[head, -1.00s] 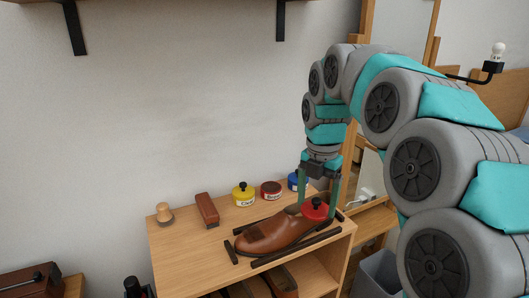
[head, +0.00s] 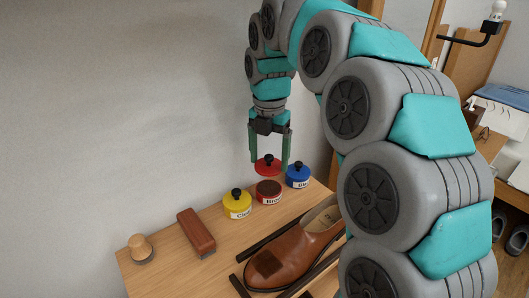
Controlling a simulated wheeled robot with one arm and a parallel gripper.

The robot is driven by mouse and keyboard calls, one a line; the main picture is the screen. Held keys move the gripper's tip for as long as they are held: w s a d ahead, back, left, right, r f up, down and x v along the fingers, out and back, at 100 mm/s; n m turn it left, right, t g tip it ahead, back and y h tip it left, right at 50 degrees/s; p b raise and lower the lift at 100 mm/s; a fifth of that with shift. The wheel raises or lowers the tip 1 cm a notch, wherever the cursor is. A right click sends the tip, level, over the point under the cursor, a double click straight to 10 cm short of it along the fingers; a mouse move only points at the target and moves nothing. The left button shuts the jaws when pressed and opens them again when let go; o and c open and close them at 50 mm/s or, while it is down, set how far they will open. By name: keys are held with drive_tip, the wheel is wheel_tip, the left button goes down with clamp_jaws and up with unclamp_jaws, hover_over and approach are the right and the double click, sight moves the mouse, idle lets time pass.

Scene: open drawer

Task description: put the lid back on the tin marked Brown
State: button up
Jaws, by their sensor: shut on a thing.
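My gripper (head: 268,164) is shut on the red lid (head: 266,168), which has a black knob on top. It holds the lid level, just above and slightly behind the open red tin (head: 267,198) in the head view. The tin shows brown contents and a white label on which "Bro" can be read. A narrow gap seems to show between lid and tin; whether they touch I cannot tell.
A yellow tin (head: 237,207) with its lid on stands left of the red tin, a lidded blue tin (head: 298,177) right of it. A brown shoe (head: 290,255) lies in front between dark bars. A brush (head: 197,232) and a wooden-knobbed dauber (head: 140,247) stand left.

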sight(269, 187)
drive_tip(key=shift+s+f+b, duration=0.1)
drive_tip(key=shift+f+b, duration=1.2)
drive_tip(key=shift+f, duration=1.7)
drive_tip(key=shift+r+p, duration=0.1)
drive_tip(key=shift+p, duration=0.4)
drive_tip(key=shift+f+p, duration=0.25)
drive_tip(key=shift+p, duration=0.25)
idle(0.6)
drive_tip(key=o, duration=1.1)
drive_tip(key=shift+r, duration=0.1)
